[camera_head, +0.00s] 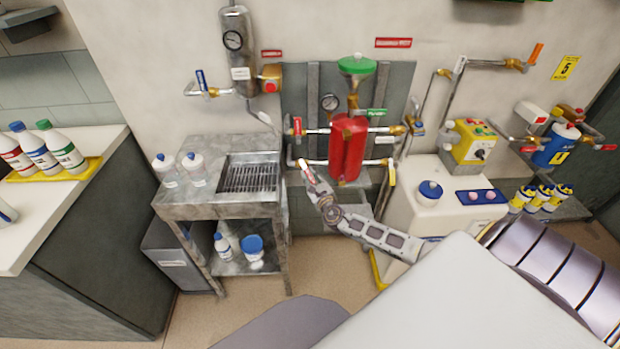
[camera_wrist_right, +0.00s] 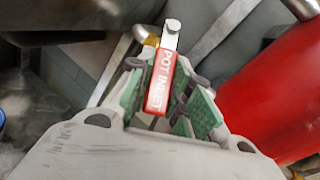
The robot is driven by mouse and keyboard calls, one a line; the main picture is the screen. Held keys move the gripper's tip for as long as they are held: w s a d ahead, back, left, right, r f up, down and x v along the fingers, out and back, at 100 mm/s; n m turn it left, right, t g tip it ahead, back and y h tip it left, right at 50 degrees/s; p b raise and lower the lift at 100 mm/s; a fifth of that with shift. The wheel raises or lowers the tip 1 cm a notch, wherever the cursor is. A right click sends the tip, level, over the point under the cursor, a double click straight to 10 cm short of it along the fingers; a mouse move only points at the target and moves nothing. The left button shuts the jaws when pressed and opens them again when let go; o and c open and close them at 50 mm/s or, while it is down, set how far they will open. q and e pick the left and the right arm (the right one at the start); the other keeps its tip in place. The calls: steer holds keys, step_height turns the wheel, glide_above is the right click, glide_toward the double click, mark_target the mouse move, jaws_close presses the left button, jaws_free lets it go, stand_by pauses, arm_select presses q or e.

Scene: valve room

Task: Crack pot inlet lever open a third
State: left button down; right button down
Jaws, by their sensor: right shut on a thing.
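The pot inlet lever (camera_wrist_right: 160,80) has a red sleeve lettered "POT INLET" and a bare metal end at the top of the right wrist view. My right gripper (camera_wrist_right: 157,100) is shut on the sleeve, with a green-padded finger on each side. A brass fitting (camera_wrist_right: 147,36) shows behind the lever. In the head view my right gripper (camera_head: 306,172) is at the left end of the lower pipe, left of the red pot (camera_head: 348,150), and largely hides the lever. The pot also fills the right of the wrist view (camera_wrist_right: 275,85). My left gripper is not in view.
Another red lever (camera_head: 297,125) hangs on the upper pipe, just above my right gripper. A green funnel (camera_head: 357,65) tops the pot. A metal stand (camera_head: 185,210) with bottles is to the left. A white cabinet (camera_head: 425,215) is to the right, near my right arm.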

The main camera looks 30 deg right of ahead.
steer(key=c, duration=1.3)
jaws_free()
steer(key=shift+v, duration=1)
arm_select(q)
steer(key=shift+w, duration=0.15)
arm_select(e)
steer(key=v, duration=1)
